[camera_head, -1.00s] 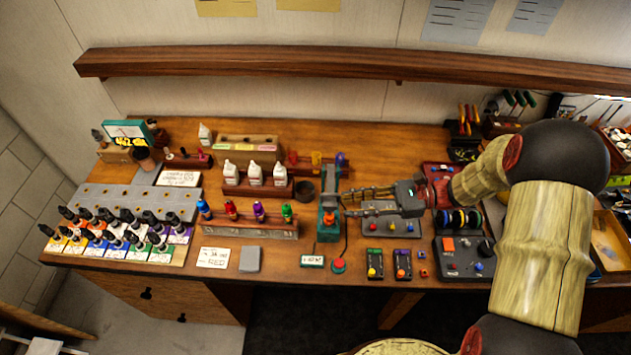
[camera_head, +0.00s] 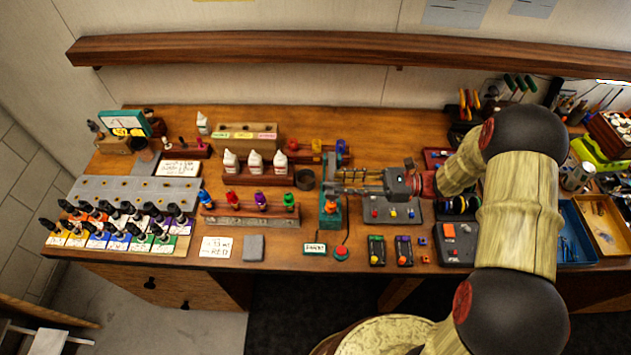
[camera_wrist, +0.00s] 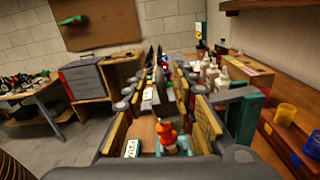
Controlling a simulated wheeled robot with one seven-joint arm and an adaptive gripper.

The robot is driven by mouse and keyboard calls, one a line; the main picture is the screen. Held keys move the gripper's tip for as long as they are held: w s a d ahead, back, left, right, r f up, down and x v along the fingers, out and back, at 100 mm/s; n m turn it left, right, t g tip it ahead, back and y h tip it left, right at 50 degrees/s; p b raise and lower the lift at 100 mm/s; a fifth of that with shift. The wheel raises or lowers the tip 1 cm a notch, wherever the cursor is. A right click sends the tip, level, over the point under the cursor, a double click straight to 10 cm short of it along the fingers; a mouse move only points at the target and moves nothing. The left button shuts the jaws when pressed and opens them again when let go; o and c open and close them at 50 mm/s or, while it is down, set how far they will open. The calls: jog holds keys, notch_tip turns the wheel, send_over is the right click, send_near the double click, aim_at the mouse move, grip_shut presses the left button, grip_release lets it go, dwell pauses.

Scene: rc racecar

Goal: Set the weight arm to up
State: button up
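A teal stand (camera_head: 330,218) with an orange-capped bottle (camera_head: 331,206) in it stands near the middle of the bench front. The bottle also shows low in the wrist view (camera_wrist: 166,132). A grey bar on a teal upright (camera_wrist: 244,112), which looks like the weight arm, is beside my right finger in the wrist view. Whether they touch is unclear. My gripper (camera_head: 337,183) reaches in from the right, over the back of the stand. Its fingers are apart, with a gap between them in the wrist view (camera_wrist: 172,85). The fingers partly hide the arm, and its exact angle is unclear.
A rack of coloured bottles (camera_head: 250,220) stands left of the stand. White bottles (camera_head: 255,163) stand in a block behind it. A red button (camera_head: 341,252) and label card (camera_head: 315,249) lie in front. A grey control panel (camera_head: 390,212) is on the right.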

aim_at(327, 184)
jog(key=a, duration=0.7)
jog(key=shift+w, duration=0.1)
jog(key=shift+c, duration=0.6)
grip_shut()
